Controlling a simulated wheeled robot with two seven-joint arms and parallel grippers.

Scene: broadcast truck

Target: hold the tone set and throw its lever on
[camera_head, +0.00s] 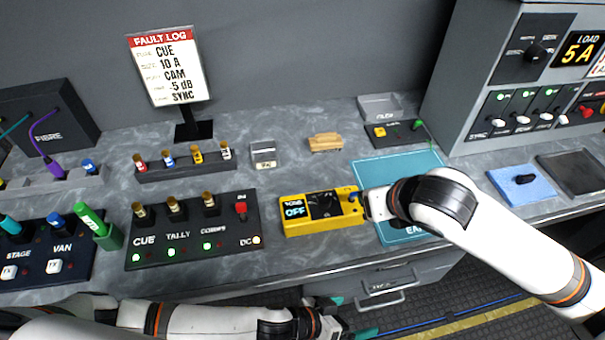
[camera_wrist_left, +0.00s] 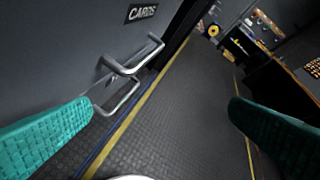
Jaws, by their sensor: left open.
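The tone set (camera_head: 297,227) is a yellow box on the grey counter, with a small screen reading "TONE OFF" and a dark dial panel. My right gripper (camera_head: 359,201) is at its right end, touching or very close to it. The wrist and hand hide part of that end, and I cannot make out the lever clearly or whether the jaws are closed. My left gripper (camera_head: 350,318) is open and empty, low in front of the counter's drawers.
A teal mat (camera_head: 395,166) lies behind and right of the tone set, partly under my right arm. A black switch panel (camera_head: 190,245) is to the left. A drawer handle (camera_head: 385,299) juts out near my left gripper. A fault log sign (camera_head: 166,65) stands behind.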

